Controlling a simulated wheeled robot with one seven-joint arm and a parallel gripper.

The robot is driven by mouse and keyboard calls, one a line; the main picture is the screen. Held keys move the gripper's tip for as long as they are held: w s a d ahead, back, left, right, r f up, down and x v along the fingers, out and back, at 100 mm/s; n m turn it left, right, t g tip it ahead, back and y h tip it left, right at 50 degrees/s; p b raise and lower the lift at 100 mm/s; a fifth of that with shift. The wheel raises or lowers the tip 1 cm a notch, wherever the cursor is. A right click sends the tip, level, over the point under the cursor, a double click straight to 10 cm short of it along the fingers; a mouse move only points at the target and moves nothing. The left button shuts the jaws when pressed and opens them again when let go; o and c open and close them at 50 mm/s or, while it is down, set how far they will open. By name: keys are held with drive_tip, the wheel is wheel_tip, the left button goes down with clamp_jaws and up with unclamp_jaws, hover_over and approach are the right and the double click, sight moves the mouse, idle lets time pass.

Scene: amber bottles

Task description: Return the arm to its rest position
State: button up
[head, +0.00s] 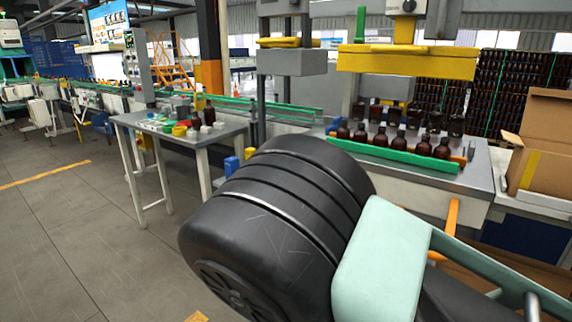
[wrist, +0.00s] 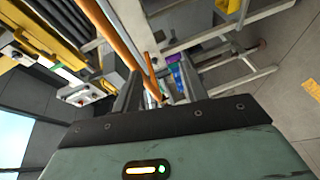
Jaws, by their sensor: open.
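My gripper (wrist: 162,84) shows at the lower middle of the wrist view, its two grey fingers apart with nothing held between them. Behind the gap the wrist view shows floor, an orange bar (wrist: 128,45) and small purple and blue things. In the head view my own black and mint-green arm links fill the lower middle and right. The gripper itself does not show there. Amber bottles (head: 381,138) stand in a row on the machine bed, behind a green rail (head: 395,155).
A grey table (head: 190,137) with amber bottles (head: 209,113) and small coloured items stands left of my arm. A yellow press head (head: 405,62) hangs over the machine bed. An open cardboard box (head: 545,145) is at the right. The floor (head: 95,225) at left is clear.

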drive_tip(key=s+a+r+m+g+y, duration=0.5)
drive_tip(key=s+a+g+y, duration=0.25)
drive_tip(key=s+g, duration=0.4)
drive_tip(key=s+d+r+g+h, duration=0.1)
drive_tip(key=s+d+r+g, duration=0.1)
drive_tip(key=s+d+r, duration=0.2)
drive_tip(key=s+d+r+g+h, duration=0.1)
drive_tip(key=s+d+r+g, duration=0.1)
drive_tip(key=s+d+r, duration=0.3)
drive_tip(key=s, duration=0.4)
drive_tip(key=shift+s+r+m+h, duration=0.35)
drive_tip(key=shift+m, duration=0.05)
